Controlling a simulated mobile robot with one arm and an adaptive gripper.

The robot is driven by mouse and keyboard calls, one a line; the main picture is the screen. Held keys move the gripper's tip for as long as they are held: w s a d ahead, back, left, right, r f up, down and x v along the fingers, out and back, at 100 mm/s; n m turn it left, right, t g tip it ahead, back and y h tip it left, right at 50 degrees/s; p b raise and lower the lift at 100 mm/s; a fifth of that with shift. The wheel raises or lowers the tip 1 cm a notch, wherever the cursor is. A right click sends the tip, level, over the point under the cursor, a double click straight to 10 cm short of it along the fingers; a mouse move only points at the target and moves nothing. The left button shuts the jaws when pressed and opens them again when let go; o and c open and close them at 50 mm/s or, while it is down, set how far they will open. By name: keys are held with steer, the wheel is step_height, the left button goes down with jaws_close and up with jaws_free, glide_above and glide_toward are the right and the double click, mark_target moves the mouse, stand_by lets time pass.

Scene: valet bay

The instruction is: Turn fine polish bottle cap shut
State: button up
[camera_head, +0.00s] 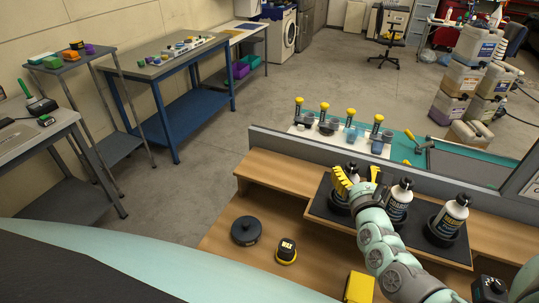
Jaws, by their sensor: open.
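The labels are too small to tell which is the fine polish. My gripper (356,170) is open at the left bottle, with one yellow finger on the left and one on the right of its white top (352,168). My arm and the fingers hide part of this bottle. I cannot tell whether the fingers touch it.
A black round lidded thing (246,231), a yellow and black WAX tin (286,251) and a yellow box (359,287) are on the wooden bench (230,208). A low grey panel (290,152) runs behind the tray. Yellow-topped items (324,117) stand beyond it.

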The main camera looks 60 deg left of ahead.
steer(key=shift+x, duration=1.2)
steer(key=shift+a, duration=0.1)
steer(key=shift+o, duration=0.3)
jaws_close()
